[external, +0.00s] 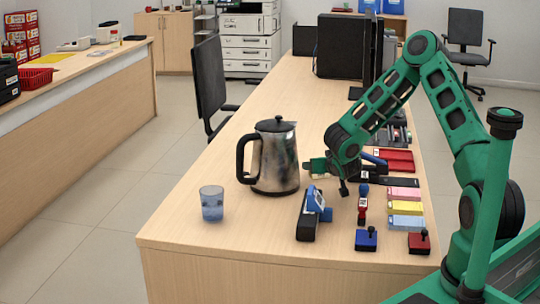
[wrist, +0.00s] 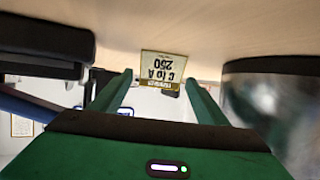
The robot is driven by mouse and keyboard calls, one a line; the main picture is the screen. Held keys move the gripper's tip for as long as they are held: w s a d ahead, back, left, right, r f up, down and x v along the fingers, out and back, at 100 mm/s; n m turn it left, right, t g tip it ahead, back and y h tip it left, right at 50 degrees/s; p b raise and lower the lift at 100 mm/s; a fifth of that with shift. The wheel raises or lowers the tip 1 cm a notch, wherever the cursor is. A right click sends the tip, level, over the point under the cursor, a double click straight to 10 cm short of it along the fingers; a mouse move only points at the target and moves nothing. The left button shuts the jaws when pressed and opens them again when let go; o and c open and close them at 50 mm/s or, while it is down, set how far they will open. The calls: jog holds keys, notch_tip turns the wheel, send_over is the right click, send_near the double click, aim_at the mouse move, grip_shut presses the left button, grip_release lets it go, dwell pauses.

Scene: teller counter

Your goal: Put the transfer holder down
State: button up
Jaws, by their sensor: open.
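The transfer holder (wrist: 163,68) is a small pale sign with a gold-brown border, and its label reads "C to A 250". In the wrist view it appears upside down, with its base edge against the wooden counter. My gripper (wrist: 158,80) is open, with one green finger on each side of the holder and a visible gap to each. The holder is near the fingertips. In the external view my gripper (external: 328,177) is low over the counter, just right of the kettle. I cannot make out the holder clearly there.
A steel kettle (external: 278,160) stands close to my gripper, and a glass (external: 211,204) is left of it. A black stapler-like object (external: 307,222) lies in front. Stamps (external: 366,239) and coloured pads (external: 405,208) are at right. The counter's front left (external: 200,240) is clear.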

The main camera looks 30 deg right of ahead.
jog(key=v, duration=0.7)
jog(key=shift+s+a, duration=0.15)
jog(key=shift+s, duration=0.05)
jog(key=w+d+r+t+h, duration=0.1)
jog(key=w+d+r, duration=0.1)
jog(key=r, duration=0.5)
jog(key=w+d+r+t+h, duration=0.1)
jog(key=w+r, duration=0.1)
jog(key=r, duration=0.5)
jog(key=s+d+r+m+g+h, duration=0.25)
jog(key=s+d+g, duration=0.35)
jog(key=s+d, duration=0.55)
jog(key=s+g+y, duration=0.1)
jog(key=s+g, duration=0.2)
jog(key=s, duration=1)
jog(key=s+a+g+y, duration=0.2)
jog(key=s+a+y, duration=0.2)
jog(key=s, duration=1)
jog(key=s+a+f+g+y, duration=0.1)
jog(key=s+a+g+y, duration=0.2)
jog(key=s+a, duration=0.5)
jog(key=s+y, duration=0.1)
jog(key=s, duration=0.4)
jog(key=shift+s+f+y, duration=0.25)
jog(key=shift+s+y, duration=0.1)
jog(key=shift+a+n, duration=0.1)
jog(key=shift+n, duration=0.15)
